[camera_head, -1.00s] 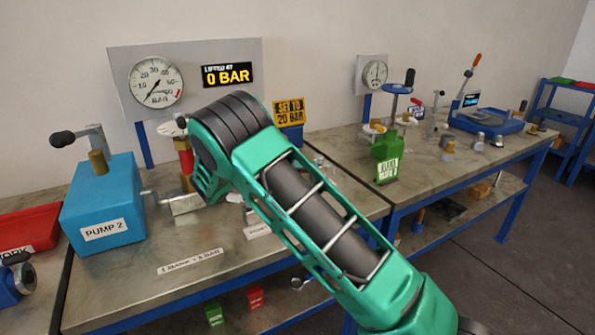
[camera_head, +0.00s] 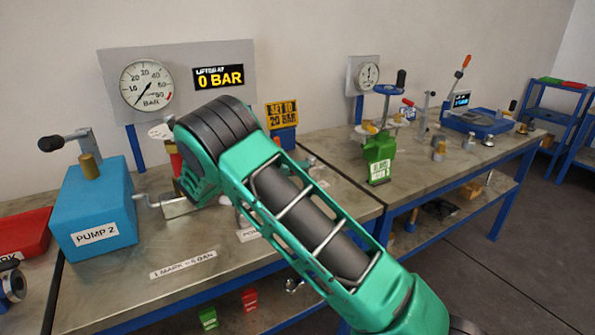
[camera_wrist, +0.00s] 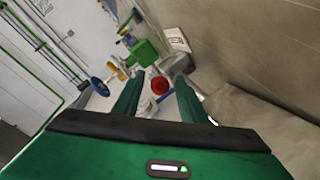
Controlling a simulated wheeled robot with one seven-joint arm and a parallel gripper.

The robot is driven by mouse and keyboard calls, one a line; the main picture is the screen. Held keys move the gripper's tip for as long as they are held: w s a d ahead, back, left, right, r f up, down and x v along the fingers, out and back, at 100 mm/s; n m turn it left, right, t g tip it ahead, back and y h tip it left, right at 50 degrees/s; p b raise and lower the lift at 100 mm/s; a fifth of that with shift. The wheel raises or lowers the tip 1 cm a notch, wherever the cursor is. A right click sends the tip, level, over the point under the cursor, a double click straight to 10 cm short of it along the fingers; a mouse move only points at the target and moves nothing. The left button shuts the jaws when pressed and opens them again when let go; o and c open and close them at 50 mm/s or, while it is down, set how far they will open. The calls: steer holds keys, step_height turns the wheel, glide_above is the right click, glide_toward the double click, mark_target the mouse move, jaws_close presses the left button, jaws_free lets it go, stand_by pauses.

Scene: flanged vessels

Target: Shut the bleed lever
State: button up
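My gripper shows in the wrist view (camera_wrist: 157,86) with its two green fingers apart, nothing held between them. A red round knob (camera_wrist: 160,86) appears between the fingertips, beyond them; I cannot tell how far. In the head view my arm hides the gripper and part of the bench. A bent metal lever (camera_head: 150,199) sticks out beside the blue PUMP 2 box (camera_head: 95,210). The pump has a black-ended handle (camera_head: 62,142) on top. I cannot tell which part is the bleed lever. The dial gauge (camera_head: 146,86) needle points low, and the display (camera_head: 218,77) reads 0 BAR.
A yellow SET TO 20 BAR sign (camera_head: 282,116) stands behind my arm. A green valve body (camera_head: 379,158) and a blue device (camera_head: 477,122) stand on the right bench. The bench front (camera_head: 110,295) is largely bare.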

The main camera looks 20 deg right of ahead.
steer(key=v, duration=1)
steer(key=shift+w, duration=0.2)
steer(key=shift+f, duration=0.1)
